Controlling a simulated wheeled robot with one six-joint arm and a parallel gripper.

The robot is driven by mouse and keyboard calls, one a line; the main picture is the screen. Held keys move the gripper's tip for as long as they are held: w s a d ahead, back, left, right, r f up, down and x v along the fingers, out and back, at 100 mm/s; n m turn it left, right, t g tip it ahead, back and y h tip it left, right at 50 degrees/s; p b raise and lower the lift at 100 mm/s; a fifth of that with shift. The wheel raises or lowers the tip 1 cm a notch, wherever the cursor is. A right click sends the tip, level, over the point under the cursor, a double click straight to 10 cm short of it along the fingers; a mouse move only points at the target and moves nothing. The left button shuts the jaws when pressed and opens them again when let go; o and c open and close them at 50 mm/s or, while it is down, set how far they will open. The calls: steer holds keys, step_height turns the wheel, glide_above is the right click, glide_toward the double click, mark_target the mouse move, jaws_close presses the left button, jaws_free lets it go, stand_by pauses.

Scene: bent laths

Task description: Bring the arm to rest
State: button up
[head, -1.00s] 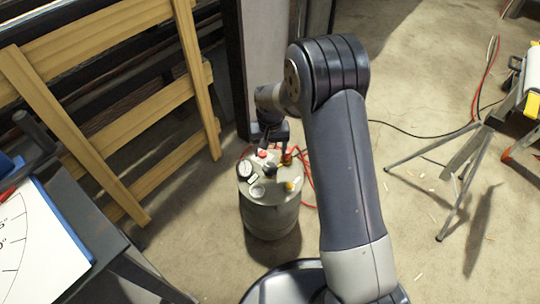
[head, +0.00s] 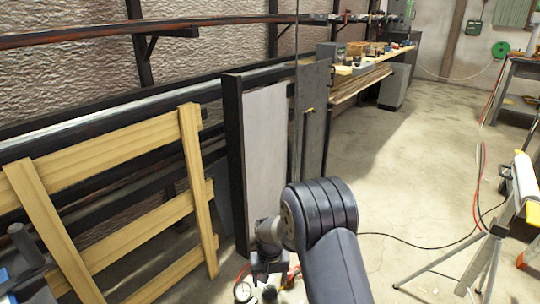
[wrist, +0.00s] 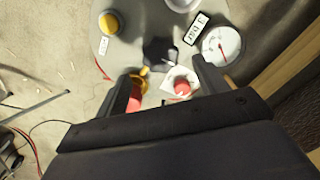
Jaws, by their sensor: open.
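My gripper (wrist: 168,82) is open in the wrist view, its two fingers apart over the top of a grey tank (wrist: 133,50). Between and beyond the fingers are a dark knob (wrist: 160,54) and a white fitting with a red centre (wrist: 181,84). A red part with a yellow ring shows beside the left finger. I cannot tell whether the fingers touch anything. In the head view my gripper (head: 268,276) is low at the bottom centre, partly hidden by my wrist, above the gauge (head: 242,292) and red parts of the tank top.
A yellow wooden frame (head: 110,155) leans at the left by a grey panel (head: 266,150). A tripod stand (head: 490,250) with a cable stands at the right. A cluttered workbench (head: 385,52) is at the back. The floor (head: 400,170) between is mostly clear.

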mark_target(270, 290)
step_height(270, 290, down, 5)
steer(key=shift+f+b, duration=0.1)
steer(key=shift+b, duration=0.45)
steer(key=shift+r, duration=0.2)
